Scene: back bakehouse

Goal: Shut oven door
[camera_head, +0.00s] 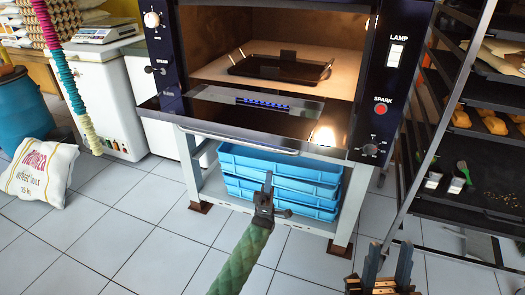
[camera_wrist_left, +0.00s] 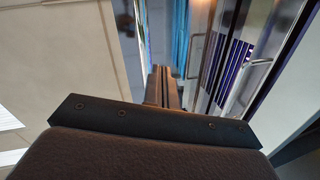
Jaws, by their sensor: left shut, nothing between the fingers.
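The oven (camera_head: 350,60) stands open, its lit chamber showing a dark tray (camera_head: 278,69) inside. The oven door (camera_head: 215,114) is folded down and juts out at the front, its dark glossy face catching the lamp's glare. A thin handle bar (camera_head: 240,139) runs along its front edge. My left gripper (camera_head: 268,178) is shut and empty. In the head view it appears below the door's edge, in front of the blue crates. In the left wrist view the fingertips (camera_wrist_left: 164,72) are together, with the handle (camera_wrist_left: 248,82) to their right, apart from them. My right gripper (camera_head: 387,257) is open and empty at the bottom right.
Stacked blue crates (camera_head: 235,190) sit on the stand's shelf under the oven. A rack (camera_head: 455,120) with trays stands close on the right. A flour sack (camera_head: 38,170) and blue barrel (camera_head: 30,115) are at left. The tiled floor (camera_head: 150,250) in front is clear.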

